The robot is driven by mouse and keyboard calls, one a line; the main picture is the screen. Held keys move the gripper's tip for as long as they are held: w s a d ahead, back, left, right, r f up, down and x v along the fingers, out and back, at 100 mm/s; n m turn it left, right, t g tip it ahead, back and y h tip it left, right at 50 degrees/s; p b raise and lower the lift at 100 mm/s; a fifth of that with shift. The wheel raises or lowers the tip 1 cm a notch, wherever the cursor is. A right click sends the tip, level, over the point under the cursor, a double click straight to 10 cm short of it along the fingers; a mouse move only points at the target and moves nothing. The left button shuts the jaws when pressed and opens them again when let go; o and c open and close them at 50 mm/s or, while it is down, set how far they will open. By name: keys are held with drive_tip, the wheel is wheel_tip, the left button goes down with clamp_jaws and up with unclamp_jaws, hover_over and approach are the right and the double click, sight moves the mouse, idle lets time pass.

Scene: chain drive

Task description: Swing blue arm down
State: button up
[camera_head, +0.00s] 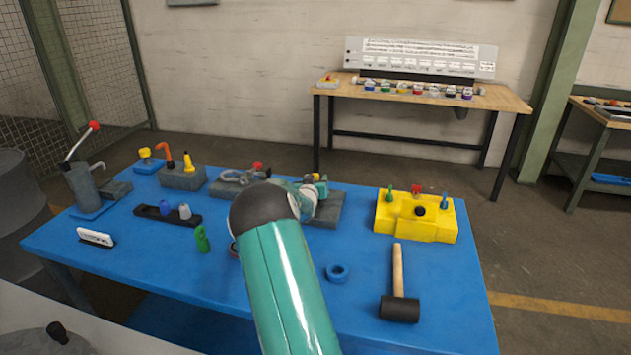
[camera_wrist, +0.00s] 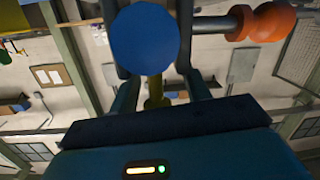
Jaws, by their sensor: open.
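My gripper (camera_wrist: 155,75) is open in the wrist view, its two dark fingers apart. A round blue disc (camera_wrist: 145,38) shows at the fingertips, between or just beyond them; I cannot tell whether they touch it. A grey rod with an orange-red knob (camera_wrist: 268,22) lies to the right of the disc. In the head view my teal arm reaches over a grey fixture (camera_head: 330,212) at the back middle of the blue table. My gripper (camera_head: 316,186) is small and partly hidden there. No blue arm can be made out clearly on this fixture.
The blue table (camera_head: 270,290) also holds a yellow block (camera_head: 415,225) with coloured pegs, a mallet (camera_head: 399,305), a blue ring (camera_head: 337,273), a green piece (camera_head: 202,239) and a lever press (camera_head: 85,185). A wooden bench (camera_head: 420,95) stands behind.

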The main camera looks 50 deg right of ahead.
drive_tip(key=shift+s+r, duration=0.1)
drive_tip(key=shift+r, duration=0.05)
drive_tip(key=shift+a, duration=0.15)
drive_tip(key=v, duration=1.3)
drive_tip(key=shift+a, duration=0.2)
drive_tip(key=shift+s, duration=0.1)
drive_tip(key=shift+c, duration=0.2)
